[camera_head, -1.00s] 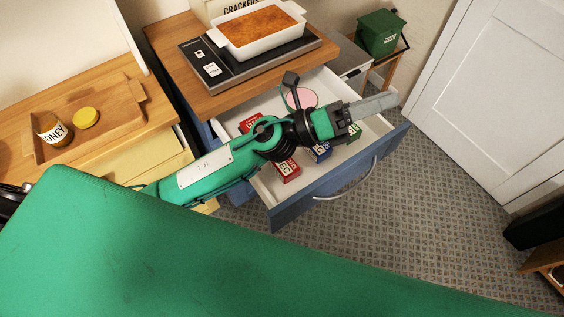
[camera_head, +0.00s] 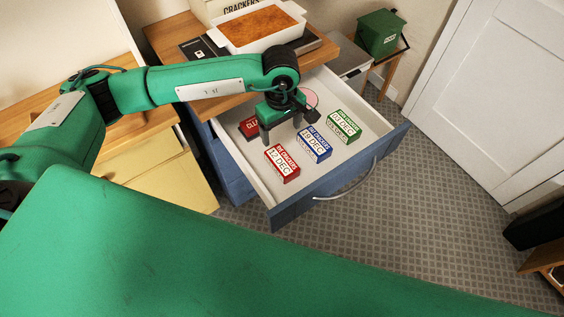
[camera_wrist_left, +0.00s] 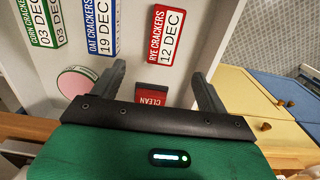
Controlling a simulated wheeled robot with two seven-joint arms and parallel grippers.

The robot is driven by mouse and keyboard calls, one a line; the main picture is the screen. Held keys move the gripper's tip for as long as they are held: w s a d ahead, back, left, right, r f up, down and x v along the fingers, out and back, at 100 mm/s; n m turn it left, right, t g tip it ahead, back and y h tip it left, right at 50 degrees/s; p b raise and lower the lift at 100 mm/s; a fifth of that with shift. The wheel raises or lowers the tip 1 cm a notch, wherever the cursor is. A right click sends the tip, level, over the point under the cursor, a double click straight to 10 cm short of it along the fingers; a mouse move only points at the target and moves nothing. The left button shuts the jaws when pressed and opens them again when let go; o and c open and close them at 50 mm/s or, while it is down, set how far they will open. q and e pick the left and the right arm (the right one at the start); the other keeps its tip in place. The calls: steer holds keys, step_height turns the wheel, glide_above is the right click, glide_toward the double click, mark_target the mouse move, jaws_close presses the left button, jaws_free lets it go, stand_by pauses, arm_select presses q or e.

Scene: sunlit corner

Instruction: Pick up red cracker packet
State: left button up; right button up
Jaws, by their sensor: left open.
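The red cracker packet (camera_head: 282,163), labelled RYE CRACKERS 12 DEC, lies flat in the open drawer (camera_head: 237,165), near its front left. My right gripper is not in view.
A blue packet (camera_head: 313,144), a green packet (camera_head: 343,127) and a pink round item (camera_head: 310,97) share the drawer. The wooden top with a baking dish (camera_head: 260,30) stands behind. The carpet (camera_head: 400,200) right of the drawer is clear.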

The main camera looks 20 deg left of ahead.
mark_target(282, 160)
arm_select(q)
step_height(282, 160, down, 8)
steer(key=shift+f+p, duration=0.15)
steer(key=shift+p, duration=0.85)
steer(key=f, duration=0.1)
steer(key=f+p, duration=0.1)
steer(key=f, duration=0.1)
steer(key=s+f+p, duration=0.1)
steer(key=shift+s+d+f, duration=0.1)
steer(key=shift+d+f, duration=0.2)
steer(key=shift+f, duration=0.4)
steer(key=c, duration=1.2)
